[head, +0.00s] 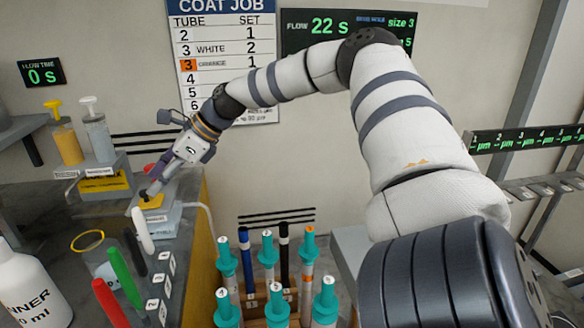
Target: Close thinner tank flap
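My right arm reaches in from the right, and my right gripper (150,191) is low at the left, pointing down. Its dark fingertips are at a small yellow square piece (151,202) on top of a pale box-like unit (160,222) on the grey bench. I cannot tell whether they touch it, or whether the fingers are open or shut. No part is clearly recognisable as the thinner tank flap. A white bottle marked THINNER (28,290) stands at the bottom left, cut off by the edge. My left gripper is out of view.
Pump bottles (67,142) stand behind on the left. Green (122,272) and red (108,300) rods stand on the bench front. Teal-topped tubes (267,250) stand in a rack below centre. A yellow ring (88,240) lies on the bench. A job chart (222,60) hangs behind.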

